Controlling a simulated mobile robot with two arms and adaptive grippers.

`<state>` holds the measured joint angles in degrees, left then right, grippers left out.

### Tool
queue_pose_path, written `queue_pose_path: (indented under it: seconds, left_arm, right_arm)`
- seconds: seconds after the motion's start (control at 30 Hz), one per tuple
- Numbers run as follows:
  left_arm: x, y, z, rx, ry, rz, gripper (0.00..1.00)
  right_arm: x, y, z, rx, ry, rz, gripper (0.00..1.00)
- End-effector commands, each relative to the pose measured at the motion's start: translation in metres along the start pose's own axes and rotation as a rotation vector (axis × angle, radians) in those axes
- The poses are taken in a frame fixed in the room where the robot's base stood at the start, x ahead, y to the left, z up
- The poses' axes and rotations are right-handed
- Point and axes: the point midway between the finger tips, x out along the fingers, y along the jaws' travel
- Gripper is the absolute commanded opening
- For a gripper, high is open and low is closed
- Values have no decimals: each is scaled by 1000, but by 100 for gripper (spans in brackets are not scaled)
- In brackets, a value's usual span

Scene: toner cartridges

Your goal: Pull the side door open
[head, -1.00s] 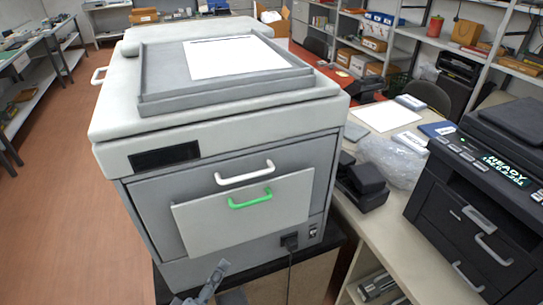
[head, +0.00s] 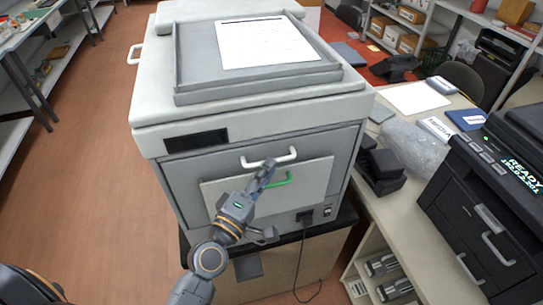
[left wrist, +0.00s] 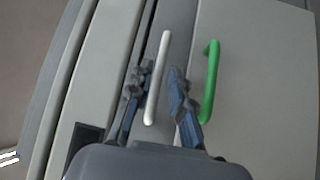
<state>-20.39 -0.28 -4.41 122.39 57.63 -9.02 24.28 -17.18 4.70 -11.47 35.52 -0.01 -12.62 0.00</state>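The side door (head: 318,182) is a light grey panel low on the front of the big grey copier (head: 345,108). Its green handle (head: 287,179) is partly hidden by my left gripper (head: 263,174). A white handle (head: 284,157) is just above it. My left gripper is open in front of the door. In the left wrist view, the white handle (left wrist: 160,75) appears between the fingers of the gripper (left wrist: 161,72), and the green handle (left wrist: 212,80) is just right of the right finger. I cannot tell whether either handle is touched. My right gripper is out of view.
A black printer (head: 470,215) stands on the right table (head: 395,215), with a plastic-wrapped bundle (head: 408,148) and a black device (head: 380,172) nearby. A power cord (head: 304,250) hangs below the door. The floor (head: 100,190) on the left is clear.

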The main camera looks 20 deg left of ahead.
Motion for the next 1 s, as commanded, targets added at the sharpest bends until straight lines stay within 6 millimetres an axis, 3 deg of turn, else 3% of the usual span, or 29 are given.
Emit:
queue_pose_path:
  seconds: [0.2,0.53,0.67,1.0]
  left_arm:
    - [22,1,0,0,1,0,20]
    - [26,-1,0,1,0,0,20]
    - [26,-1,0,0,0,0,0]
    - [26,-2,0,2,0,2,0]
  right_arm:
    - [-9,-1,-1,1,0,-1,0]
    - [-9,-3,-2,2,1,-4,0]
    - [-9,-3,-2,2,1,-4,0]
    - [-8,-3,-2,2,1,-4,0]
